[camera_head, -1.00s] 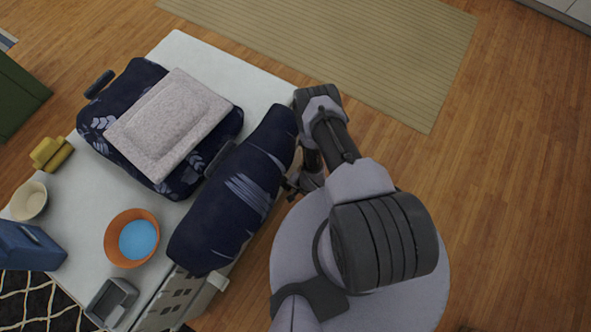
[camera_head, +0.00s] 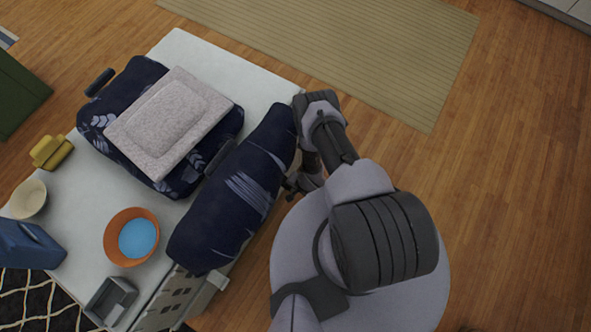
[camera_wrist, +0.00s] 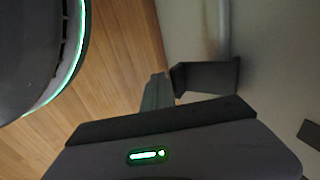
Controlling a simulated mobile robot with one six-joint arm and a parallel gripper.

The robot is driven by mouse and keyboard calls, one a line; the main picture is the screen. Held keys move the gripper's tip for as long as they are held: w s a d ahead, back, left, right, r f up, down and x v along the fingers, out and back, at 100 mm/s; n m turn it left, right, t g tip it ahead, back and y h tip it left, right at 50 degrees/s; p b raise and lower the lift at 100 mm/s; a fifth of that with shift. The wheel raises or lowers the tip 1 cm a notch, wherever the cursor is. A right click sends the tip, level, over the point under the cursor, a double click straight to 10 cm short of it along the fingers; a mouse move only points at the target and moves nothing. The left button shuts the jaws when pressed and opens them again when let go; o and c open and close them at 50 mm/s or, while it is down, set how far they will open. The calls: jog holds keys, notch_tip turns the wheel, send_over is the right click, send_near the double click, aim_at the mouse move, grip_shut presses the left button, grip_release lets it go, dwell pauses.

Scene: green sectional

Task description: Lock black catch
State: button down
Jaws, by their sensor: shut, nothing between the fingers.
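In the wrist view, a dark angular piece (camera_wrist: 205,77) stands out against a pale upright surface (camera_wrist: 268,60); it looks like the black catch, but its locked or unlocked state cannot be told. My gripper (camera_wrist: 158,90) is shut and empty, with its tips just left of the dark piece. Whether they touch it is unclear. In the head view, my gripper (camera_head: 292,186) is low beside the right side of the white-topped unit (camera_head: 205,60), partly hidden by my arm. The catch cannot be made out in that view.
A navy rolled cushion (camera_head: 235,195) lies along the unit's edge beside my arm. A navy bag with a grey pad (camera_head: 165,120), an orange bowl (camera_head: 117,253) and a cream bowl (camera_head: 28,199) also rest there. Wood floor (camera_head: 510,170) is open at right.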

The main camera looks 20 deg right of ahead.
jog(key=shift+r, duration=0.1)
dwell(0.7)
jog(key=shift+r+p, duration=0.6)
jog(key=shift+r, duration=0.1)
